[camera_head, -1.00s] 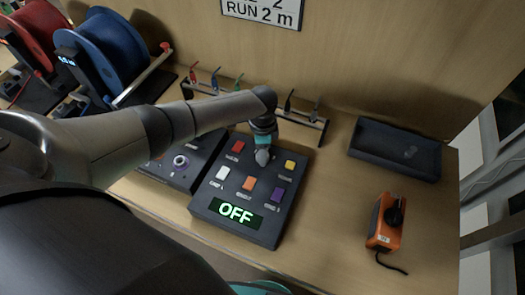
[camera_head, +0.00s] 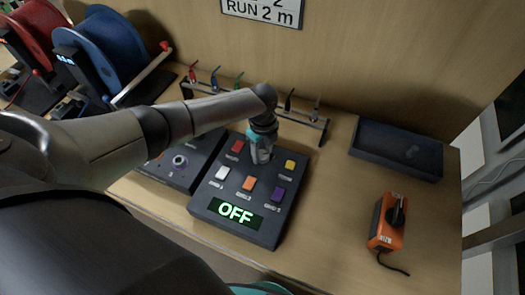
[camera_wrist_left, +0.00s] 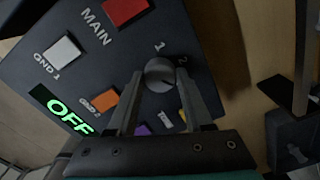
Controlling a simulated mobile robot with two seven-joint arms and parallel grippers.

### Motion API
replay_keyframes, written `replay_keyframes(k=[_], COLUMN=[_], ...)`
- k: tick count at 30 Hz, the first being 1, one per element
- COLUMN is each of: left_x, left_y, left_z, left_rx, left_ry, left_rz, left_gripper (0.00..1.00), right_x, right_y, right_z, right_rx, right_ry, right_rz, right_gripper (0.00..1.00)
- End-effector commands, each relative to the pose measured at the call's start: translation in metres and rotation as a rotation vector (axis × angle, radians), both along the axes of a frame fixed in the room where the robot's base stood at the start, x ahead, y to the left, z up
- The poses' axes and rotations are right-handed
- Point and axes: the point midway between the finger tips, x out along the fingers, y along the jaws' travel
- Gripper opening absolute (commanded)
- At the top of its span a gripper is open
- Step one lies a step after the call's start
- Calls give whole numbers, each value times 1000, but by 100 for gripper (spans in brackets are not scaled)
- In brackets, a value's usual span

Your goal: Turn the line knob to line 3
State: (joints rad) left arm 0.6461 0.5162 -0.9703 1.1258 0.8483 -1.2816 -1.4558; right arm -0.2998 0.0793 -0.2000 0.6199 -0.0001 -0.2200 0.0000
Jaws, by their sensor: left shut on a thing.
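The control box (camera_head: 205,208) has a dark sloped face with coloured buttons and a green OFF display (camera_head: 235,214). The round grey line knob (camera_wrist_left: 160,72) shows in the left wrist view, with the marks 1 and 2 printed beyond it. My left gripper (camera_head: 261,160) reaches down onto the upper part of the box. In the left wrist view its two fingers (camera_wrist_left: 160,85) lie on either side of the knob, shut on it. The knob's pointer direction is not clear, and a mark 3 is not readable. My right gripper is not in view.
A second dark panel (camera_head: 180,161) adjoins the box on the left. A rack (camera_head: 308,126) with coloured leads stands behind. A dark tray (camera_head: 398,147) and an orange device (camera_head: 388,222) lie to the right. Cable reels (camera_head: 101,48) stand at back left. Bare bench lies between box and orange device.

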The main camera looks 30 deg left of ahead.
Motion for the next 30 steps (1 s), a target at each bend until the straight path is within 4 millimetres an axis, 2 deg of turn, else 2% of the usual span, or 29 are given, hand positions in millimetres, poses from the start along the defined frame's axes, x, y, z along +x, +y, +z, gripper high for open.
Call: replay_keyframes(k=[9,24,25,30], left_x=[0,0,0,0], left_y=[-1,-1,-1,-1], left_z=[0,1,1,0], left_rx=[-2,-2,-2,-1], left_ry=[0,0,0,0], left_rz=[-108,-129,-129,-128], left_gripper=[0,0,52,71], right_x=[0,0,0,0], right_y=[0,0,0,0], right_z=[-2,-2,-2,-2], right_rx=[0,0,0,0], right_ry=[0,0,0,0], right_rz=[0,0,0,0], right_gripper=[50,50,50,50])
